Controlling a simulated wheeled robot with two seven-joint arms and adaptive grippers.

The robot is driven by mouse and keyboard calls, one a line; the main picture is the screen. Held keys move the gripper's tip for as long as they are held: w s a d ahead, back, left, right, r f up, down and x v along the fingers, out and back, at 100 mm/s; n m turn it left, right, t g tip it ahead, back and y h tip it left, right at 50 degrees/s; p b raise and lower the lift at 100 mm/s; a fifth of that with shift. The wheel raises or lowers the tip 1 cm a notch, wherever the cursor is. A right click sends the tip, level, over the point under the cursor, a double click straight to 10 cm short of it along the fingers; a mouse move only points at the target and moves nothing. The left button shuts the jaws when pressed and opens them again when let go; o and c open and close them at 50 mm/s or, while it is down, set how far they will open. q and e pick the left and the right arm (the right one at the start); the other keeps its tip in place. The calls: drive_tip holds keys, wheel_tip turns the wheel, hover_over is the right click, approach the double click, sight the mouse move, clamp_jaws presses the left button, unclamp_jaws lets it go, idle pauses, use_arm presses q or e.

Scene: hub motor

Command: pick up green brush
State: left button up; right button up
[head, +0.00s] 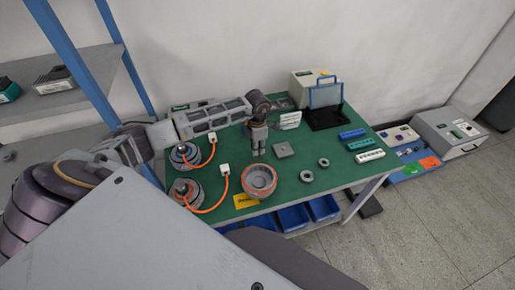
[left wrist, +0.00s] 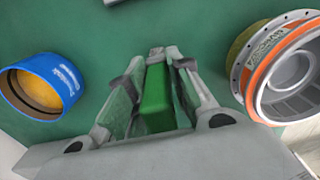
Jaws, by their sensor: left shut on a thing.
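My left gripper (head: 258,152) reaches down over the green table mat, behind the round hub part with the orange rim (head: 259,181). In the left wrist view my left gripper (left wrist: 155,90) is shut on the green brush (left wrist: 155,105), which stands between the two fingers as a bright green block. The brush cannot be made out in the head view. I cannot tell whether it still touches the mat. The hub part (left wrist: 285,70) also shows at the right of the left wrist view. My right gripper is not in view.
A blue roll (left wrist: 42,86) lies left of the gripper in the left wrist view. Two round parts with orange cables (head: 186,154) (head: 186,190) stand on the mat's left. Blue bins hang below the front edge.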

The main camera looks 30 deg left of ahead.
use_arm(q)
wheel_tip(320, 180, up, 9)
drive_tip(key=shift+f+b, duration=0.15)
drive_tip(key=shift+b, duration=0.5)
drive_tip(key=shift+r, duration=0.65)
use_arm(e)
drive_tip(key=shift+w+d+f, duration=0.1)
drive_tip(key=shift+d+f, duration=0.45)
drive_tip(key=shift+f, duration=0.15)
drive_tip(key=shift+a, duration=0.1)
